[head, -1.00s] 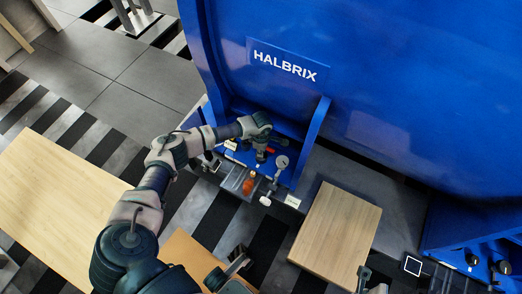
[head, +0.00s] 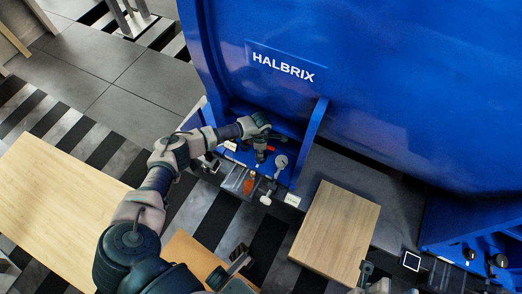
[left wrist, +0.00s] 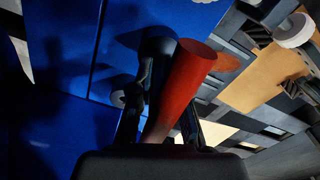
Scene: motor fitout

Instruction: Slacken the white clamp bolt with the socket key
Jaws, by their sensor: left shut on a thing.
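My left gripper (head: 264,150) is at the blue machine's foot, between its upright plates. It is shut on the red handle of the socket key (left wrist: 184,80), which slants up between the dark fingers in the left wrist view. A bit of red also shows beside the gripper in the head view. The key's working end is hidden. A pale round-headed part (head: 281,161) stands just right of the gripper, with a white piece (head: 265,200) below it. I cannot tell which part is the white clamp bolt. A dark part at the head view's bottom edge may be my right gripper (head: 238,259).
The blue HALBRIX housing (head: 330,100) rises behind the work spot. An orange piece (head: 249,186) sits in a grey tray in front of the foot. A wooden block (head: 337,232) stands to the right and a wooden table top (head: 60,210) to the left.

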